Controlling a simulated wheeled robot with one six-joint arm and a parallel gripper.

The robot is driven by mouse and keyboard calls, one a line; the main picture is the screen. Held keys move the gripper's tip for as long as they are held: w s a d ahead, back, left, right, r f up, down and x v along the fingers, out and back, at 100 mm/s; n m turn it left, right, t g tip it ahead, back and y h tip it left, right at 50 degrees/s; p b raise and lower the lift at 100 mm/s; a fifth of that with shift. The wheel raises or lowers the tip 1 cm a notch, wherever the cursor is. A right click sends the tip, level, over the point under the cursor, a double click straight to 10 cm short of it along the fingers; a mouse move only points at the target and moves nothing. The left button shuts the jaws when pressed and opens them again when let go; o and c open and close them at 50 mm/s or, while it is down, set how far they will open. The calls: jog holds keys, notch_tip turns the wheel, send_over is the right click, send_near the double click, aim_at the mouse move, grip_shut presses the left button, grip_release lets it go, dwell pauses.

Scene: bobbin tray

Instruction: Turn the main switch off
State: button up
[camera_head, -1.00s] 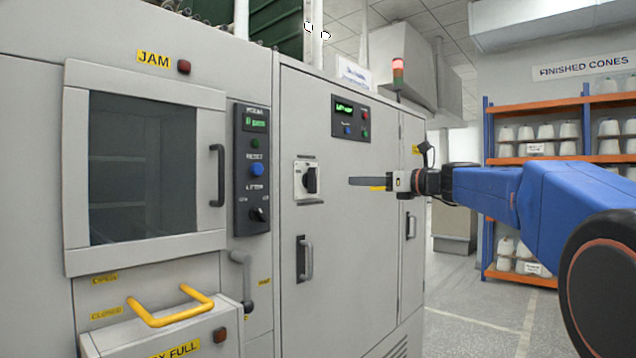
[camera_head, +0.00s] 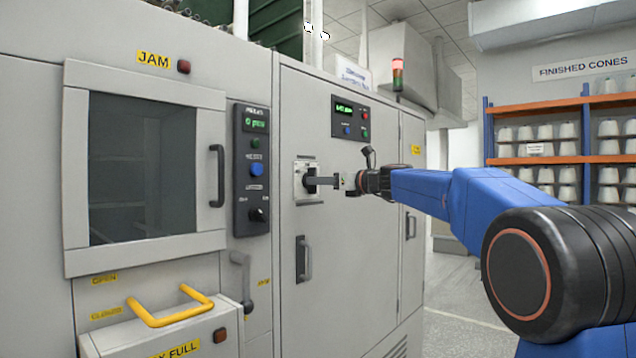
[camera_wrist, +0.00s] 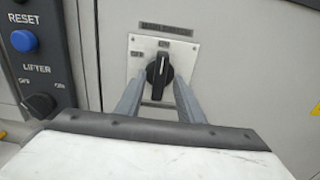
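The main switch is a black rotary knob (camera_wrist: 159,74) on a white square plate, on the grey cabinet door. In the wrist view its white pointer line stands nearly upright, toward the small mark at the top; another mark is at the upper left. In the head view the knob (camera_head: 309,173) is partly hidden by my fingers. My gripper (camera_wrist: 158,84) is open, its two grey fingers apart, one on each side of the knob. I cannot tell whether they touch it. In the head view my gripper (camera_head: 318,181) reaches the switch from the right.
Left of the switch is a dark panel (camera_head: 252,190) with a blue RESET button (camera_wrist: 24,41) and a LIFTER knob (camera_wrist: 39,105). A door handle (camera_head: 304,259) is below the switch. A small display panel (camera_head: 350,118) is above right.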

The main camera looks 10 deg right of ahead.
jog(key=shift+w+a, duration=0.45)
jog(key=shift+w, duration=0.15)
jog(key=shift+c, duration=0.6)
grip_shut()
jog(key=shift+n, duration=0.4)
jog(key=n, duration=1.7)
